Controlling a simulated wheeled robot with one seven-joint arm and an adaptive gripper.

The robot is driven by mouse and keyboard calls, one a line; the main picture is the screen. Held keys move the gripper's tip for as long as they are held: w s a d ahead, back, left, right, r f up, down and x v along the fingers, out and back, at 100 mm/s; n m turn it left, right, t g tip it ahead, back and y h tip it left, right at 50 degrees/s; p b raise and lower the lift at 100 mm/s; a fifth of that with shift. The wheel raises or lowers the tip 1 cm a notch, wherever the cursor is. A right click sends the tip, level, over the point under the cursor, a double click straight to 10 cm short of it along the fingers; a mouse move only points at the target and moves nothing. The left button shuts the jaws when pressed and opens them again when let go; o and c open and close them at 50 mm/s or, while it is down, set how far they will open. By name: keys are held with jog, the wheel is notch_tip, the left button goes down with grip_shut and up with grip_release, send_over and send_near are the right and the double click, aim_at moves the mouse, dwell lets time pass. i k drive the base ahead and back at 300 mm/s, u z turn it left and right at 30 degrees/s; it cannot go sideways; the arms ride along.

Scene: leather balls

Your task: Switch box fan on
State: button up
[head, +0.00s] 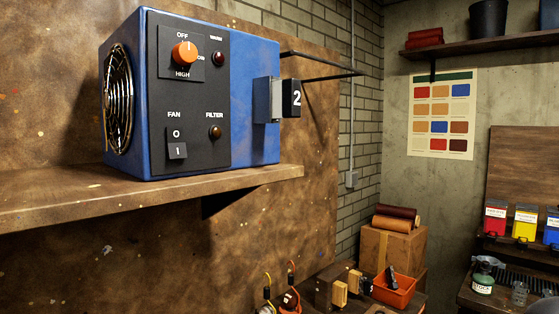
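The blue box fan (255,60) stands on a wooden shelf at the left of the head view. A round metal grille (118,98) is on its left side. Its black front panel (205,100) carries a rocker switch (177,150) under the label FAN, with a 0 above and an I on the lower part. I cannot tell which way the rocker is pressed. An orange knob (184,54), marked OFF above and HIGH below, sits higher on the panel. The WARM lamp (218,58) and FILTER lamp (215,132) look dark. My gripper is not in view.
The shelf (90,200) juts out under the fan. A black tag numbered 2 (291,98) and a black wall bracket (325,76) are right of it. An orange bin (393,291) and tools lie below. The space before the panel looks clear.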

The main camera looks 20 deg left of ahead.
aim_at(176, 136)
jog(key=u, duration=1.15)
